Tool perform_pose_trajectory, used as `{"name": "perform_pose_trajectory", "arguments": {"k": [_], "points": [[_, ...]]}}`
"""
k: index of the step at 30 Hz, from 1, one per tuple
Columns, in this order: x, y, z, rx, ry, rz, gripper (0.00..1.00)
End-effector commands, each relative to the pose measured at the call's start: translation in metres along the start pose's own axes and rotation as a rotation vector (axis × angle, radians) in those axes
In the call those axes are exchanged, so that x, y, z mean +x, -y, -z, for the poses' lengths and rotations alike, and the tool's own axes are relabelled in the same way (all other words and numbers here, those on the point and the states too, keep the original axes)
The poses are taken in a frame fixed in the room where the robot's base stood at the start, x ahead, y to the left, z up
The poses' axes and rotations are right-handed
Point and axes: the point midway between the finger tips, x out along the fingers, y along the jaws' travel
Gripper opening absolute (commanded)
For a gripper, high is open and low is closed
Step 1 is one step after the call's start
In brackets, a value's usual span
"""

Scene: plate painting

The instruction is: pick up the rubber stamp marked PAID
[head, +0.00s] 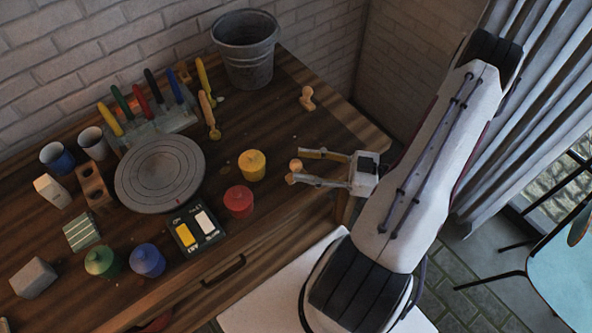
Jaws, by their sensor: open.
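My gripper (294,167) reaches in from the right over the table's front right part, its two fingers spread and pointing left. A small light wooden piece with a round knob (296,164), like a stamp handle, shows between the fingertips. The fingers partly cover it, and I cannot tell whether they touch it. A second wooden stamp-like piece (307,97) with a knobbed handle sits farther back, apart from the gripper. No PAID marking can be read on either piece.
A grey bucket (247,70) stands at the back. A round grey turntable (160,173), a yellow pot (252,165), a red pot (239,201) and a black tray (215,237) with yellow and white blocks lie left of the gripper. The table between bucket and gripper is mostly clear.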

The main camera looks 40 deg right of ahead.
Motion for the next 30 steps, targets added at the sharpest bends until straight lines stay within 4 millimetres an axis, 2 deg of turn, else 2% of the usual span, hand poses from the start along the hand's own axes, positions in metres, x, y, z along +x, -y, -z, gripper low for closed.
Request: {"name": "perform_pose_trajectory", "arguments": {"k": [9, 27, 28, 30], "points": [[0.026, -0.001, -0.001, 0.001, 0.000, 0.001, 0.40], [0.029, -0.001, -0.001, 0.000, 0.001, 0.000, 0.40], [0.029, -0.001, -0.001, 0.001, 0.001, 0.000, 0.35], [0.029, -0.001, -0.001, 0.000, 0.001, 0.000, 0.17]]}}
